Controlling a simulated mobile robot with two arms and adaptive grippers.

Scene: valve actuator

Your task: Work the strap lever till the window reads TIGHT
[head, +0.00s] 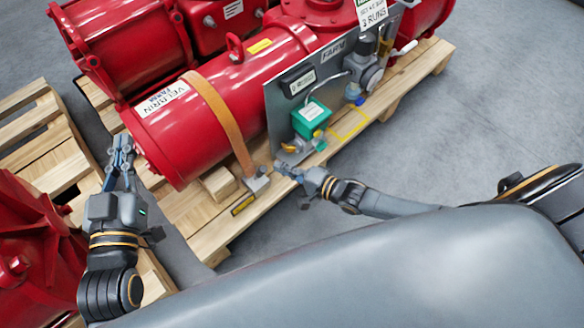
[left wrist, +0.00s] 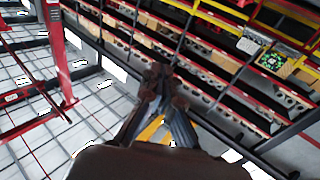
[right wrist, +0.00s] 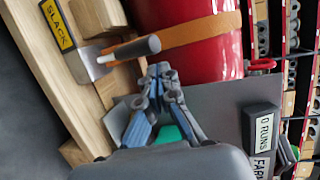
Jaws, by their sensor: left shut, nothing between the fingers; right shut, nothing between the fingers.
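An orange strap (head: 222,115) runs over the red cylinder (head: 185,150) down to a metal ratchet (head: 258,183) at the pallet's near edge. In the right wrist view the strap lever (right wrist: 137,48) has a dark grey grip. The yellow-framed window (right wrist: 58,24) beside it reads SLACK; it also shows in the head view (head: 243,205), too small to read. My right gripper (head: 281,167) is shut and empty, just right of the ratchet; its fingertips (right wrist: 160,70) appear near the grip, contact unclear. My left gripper (head: 122,142) is shut and empty, by the cylinder's left end.
A grey panel (head: 274,125) with a green box (head: 311,117) and a small counter stands right of the strap, close to my right gripper. Wooden blocks (head: 219,184) sit under the cylinder. Other red machinery (head: 25,250) stands at the left. Grey floor (head: 480,130) is clear at the right.

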